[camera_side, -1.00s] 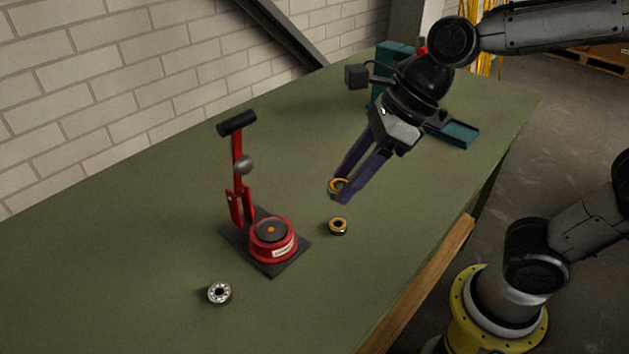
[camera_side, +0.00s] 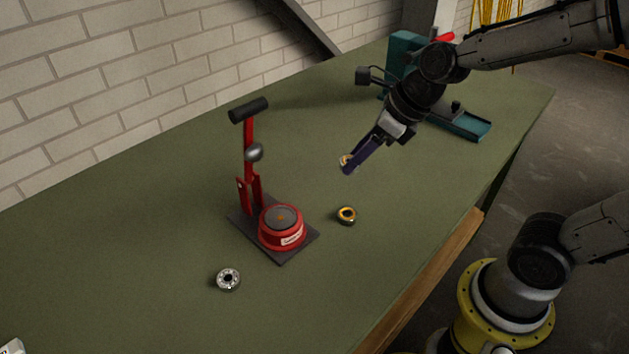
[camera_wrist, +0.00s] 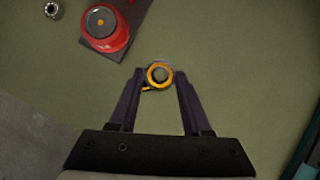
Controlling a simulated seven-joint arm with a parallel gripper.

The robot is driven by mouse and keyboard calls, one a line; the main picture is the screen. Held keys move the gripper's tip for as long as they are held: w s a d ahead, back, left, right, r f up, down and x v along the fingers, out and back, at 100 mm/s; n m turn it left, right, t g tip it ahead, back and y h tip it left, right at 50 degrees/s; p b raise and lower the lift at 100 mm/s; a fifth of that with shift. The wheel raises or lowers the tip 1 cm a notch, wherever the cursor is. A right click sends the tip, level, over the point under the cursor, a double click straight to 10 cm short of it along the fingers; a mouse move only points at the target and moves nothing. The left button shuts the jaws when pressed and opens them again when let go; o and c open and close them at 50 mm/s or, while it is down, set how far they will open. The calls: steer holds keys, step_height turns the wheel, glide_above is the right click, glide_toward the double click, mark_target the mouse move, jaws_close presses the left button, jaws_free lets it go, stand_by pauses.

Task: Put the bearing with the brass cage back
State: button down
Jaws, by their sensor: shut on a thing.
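My gripper (camera_side: 348,166) is shut on a small ring-shaped bearing with a brass-coloured ring (camera_side: 345,160), held in the air above the table. In the wrist view this held bearing (camera_wrist: 159,75) sits between the two dark fingertips. A second brass-coloured bearing (camera_side: 347,215) lies flat on the table below my gripper, right of the red press. I cannot tell from these frames whether the small orange bit beside the held bearing in the wrist view belongs to it. A silvery bearing (camera_side: 228,279) lies on the table in front of the press; it also shows in the wrist view (camera_wrist: 52,10).
The red press (camera_side: 282,230) with an upright lever stands on a dark plate; its red cup also shows in the wrist view (camera_wrist: 107,36). A teal machine (camera_side: 405,50) stands at the back right. The green table (camera_side: 130,260) is otherwise mostly clear.

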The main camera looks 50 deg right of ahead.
glide_toward(307, 189)
steer(key=shift+w+a+f, duration=0.25)
steer(key=shift+w, duration=0.25)
steer(key=shift+w+a+f, duration=0.25)
steer(key=shift+w, duration=0.25)
steer(key=shift+w+f, duration=0.2)
steer(key=shift+f, duration=0.1)
step_height(307, 189, down, 2)
steer(key=shift+w+f, duration=0.1)
steer(key=shift+w, duration=0.1)
steer(key=shift+f, duration=0.65)
steer(key=shift+f, duration=0.15)
steer(key=shift+c, duration=1.8)
jaws_free()
